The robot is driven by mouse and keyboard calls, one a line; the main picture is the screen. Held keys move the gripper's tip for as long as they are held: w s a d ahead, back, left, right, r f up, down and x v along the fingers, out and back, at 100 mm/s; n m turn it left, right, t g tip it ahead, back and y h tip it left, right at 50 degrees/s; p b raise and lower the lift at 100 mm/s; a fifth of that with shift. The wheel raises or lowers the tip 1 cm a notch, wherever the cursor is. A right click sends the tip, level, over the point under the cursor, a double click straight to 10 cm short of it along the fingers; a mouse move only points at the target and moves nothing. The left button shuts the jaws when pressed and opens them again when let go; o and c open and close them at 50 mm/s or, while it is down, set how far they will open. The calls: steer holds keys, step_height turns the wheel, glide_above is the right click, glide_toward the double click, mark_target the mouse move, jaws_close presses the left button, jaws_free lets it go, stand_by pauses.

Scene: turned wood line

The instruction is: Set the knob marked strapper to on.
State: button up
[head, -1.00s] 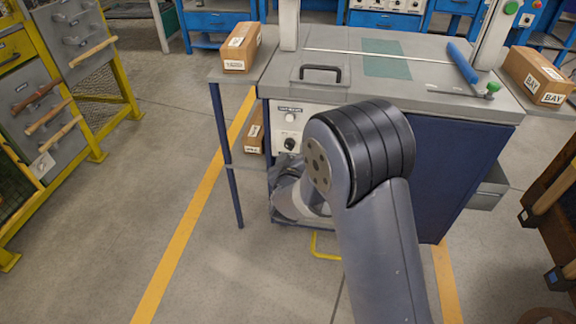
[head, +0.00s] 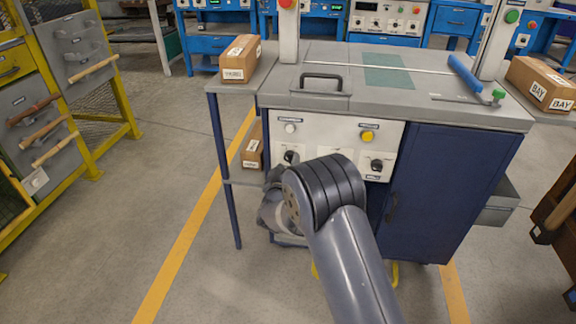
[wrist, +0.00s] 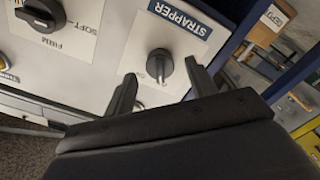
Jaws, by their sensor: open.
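The strapper knob (wrist: 160,63) is black and round with a raised grip, on a light panel by a blue label reading STRAPPER (wrist: 180,16). A pale mark on its grip points toward the bottom of the wrist view. The small position lettering beside it is too unclear to read surely. My gripper (wrist: 161,76) is open, with one finger on each side of the knob and gaps showing between. I cannot tell how far the fingertips are from the panel. In the head view the knob (head: 291,156) is at the panel's left, and my arm hides the gripper.
A second knob, marked FIRM and SOFT (wrist: 40,14), is to one side. The panel also has a white button (head: 290,128) and a yellow one (head: 367,136). A side shelf with a cardboard box (head: 240,60) stands left of the blue cabinet (head: 450,185).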

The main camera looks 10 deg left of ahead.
steer(key=shift+w, duration=0.8)
steer(key=shift+c, duration=0.2)
steer(key=c, duration=0.9)
